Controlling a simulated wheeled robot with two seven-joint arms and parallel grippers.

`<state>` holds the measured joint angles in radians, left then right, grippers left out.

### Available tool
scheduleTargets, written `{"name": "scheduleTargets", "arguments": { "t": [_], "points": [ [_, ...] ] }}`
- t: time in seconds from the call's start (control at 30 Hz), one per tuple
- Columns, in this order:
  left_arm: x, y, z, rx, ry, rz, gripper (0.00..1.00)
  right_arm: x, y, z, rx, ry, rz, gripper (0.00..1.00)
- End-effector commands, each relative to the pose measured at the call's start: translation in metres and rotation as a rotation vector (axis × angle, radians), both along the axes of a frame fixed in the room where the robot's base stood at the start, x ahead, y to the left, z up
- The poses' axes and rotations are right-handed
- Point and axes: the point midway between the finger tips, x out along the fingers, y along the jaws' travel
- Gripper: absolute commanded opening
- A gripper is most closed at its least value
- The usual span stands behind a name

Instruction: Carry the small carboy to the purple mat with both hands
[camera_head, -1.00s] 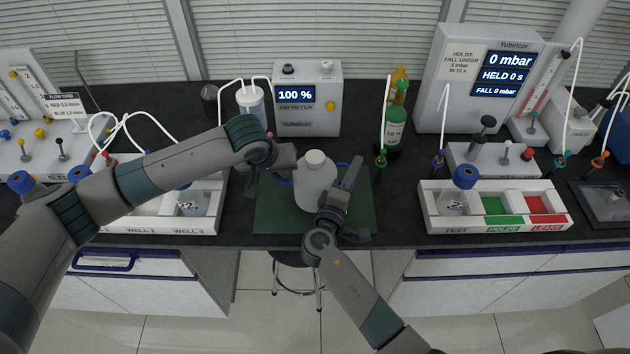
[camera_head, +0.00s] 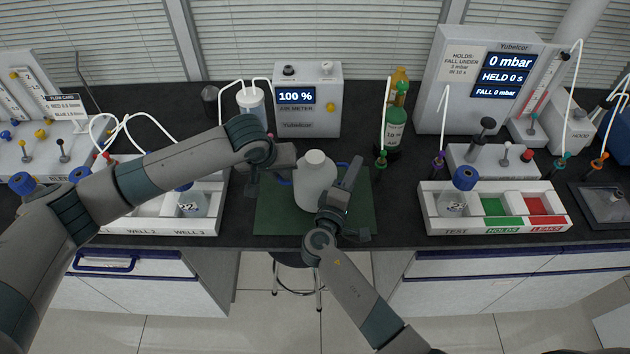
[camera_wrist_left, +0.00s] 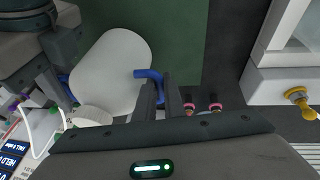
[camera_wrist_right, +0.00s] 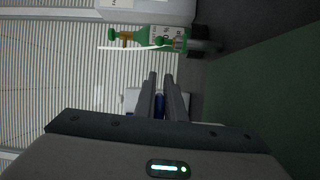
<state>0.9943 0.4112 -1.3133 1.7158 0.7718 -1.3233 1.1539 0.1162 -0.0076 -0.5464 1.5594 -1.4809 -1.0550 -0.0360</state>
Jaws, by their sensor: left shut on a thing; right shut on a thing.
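The small carboy (camera_head: 314,183) is a white jug with a white cap and blue side handles. It appears upright over the dark green mat (camera_head: 272,217); I cannot tell whether it touches it. My left gripper (camera_head: 284,172) is shut on the carboy's left blue handle, which shows in the left wrist view (camera_wrist_left: 149,74). My right gripper (camera_head: 350,178) is at the carboy's right side, shut on the right handle; a bit of blue shows between its fingers in the right wrist view (camera_wrist_right: 159,104). I see no purple mat in any view.
The air meter (camera_head: 308,100) stands behind the carboy, with a green gas cylinder (camera_head: 395,127) to its right. White sample trays flank the mat, the right one with test, holds and leaks bays (camera_head: 497,226). The bench's front edge is close to the mat.

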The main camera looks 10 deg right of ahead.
Motion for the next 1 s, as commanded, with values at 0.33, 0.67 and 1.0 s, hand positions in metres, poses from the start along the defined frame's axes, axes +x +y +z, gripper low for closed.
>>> {"name": "scheduleTargets", "arguments": {
  "t": [0.33, 0.67, 1.0],
  "points": [
    [0.001, 0.0, 0.028, -0.002, -0.002, 0.001, 0.0, 0.0, 0.001, 0.029, 0.0, -0.005, 0.002, 0.0],
    [0.001, 0.0, 0.044, -0.002, -0.002, 0.002, 0.0, 0.001, 0.001, 0.045, 0.001, -0.005, 0.002, 0.0],
    [0.001, 0.0, 0.045, -0.001, -0.001, 0.002, 0.0, 0.001, 0.001, 0.047, 0.0, -0.006, 0.002, 0.0]
  ]
}}
